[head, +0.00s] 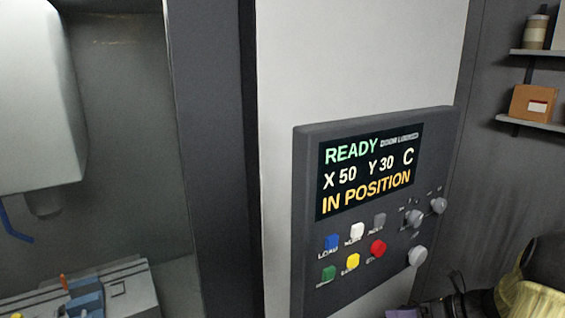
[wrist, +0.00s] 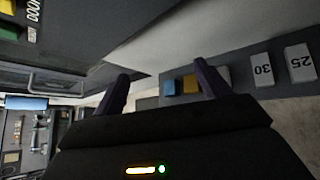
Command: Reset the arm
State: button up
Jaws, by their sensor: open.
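My gripper (wrist: 162,82) shows in the wrist view as two dark purple fingers standing well apart, open. A dark and yellow shape at the bottom right of the head view may be part of my arm, but I cannot tell. The gripper's fingertips are not clear in the head view.
Shelves at right hold a jar (head: 536,32) and an orange box (head: 532,103). A grey fixture (head: 128,292) sits lower left. Number plates (wrist: 262,70) show in the wrist view.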

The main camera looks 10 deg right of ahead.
jog(key=s+a+f+n+g+h+b, duration=0.1)
jog(key=s+a+n+h, duration=0.3)
jog(key=a+n, duration=0.7)
jog(key=s+a+f+n+g+h+b, duration=0.1)
jog(key=s+a+n+g+h, duration=0.3)
jog(key=a+n, duration=0.7)
jog(key=s+f+n+h, duration=0.1)
jog(key=n, duration=1)
jog(key=shift+a, duration=0.3)
jog(key=shift+s+f, duration=0.1)
dwell(1.4)
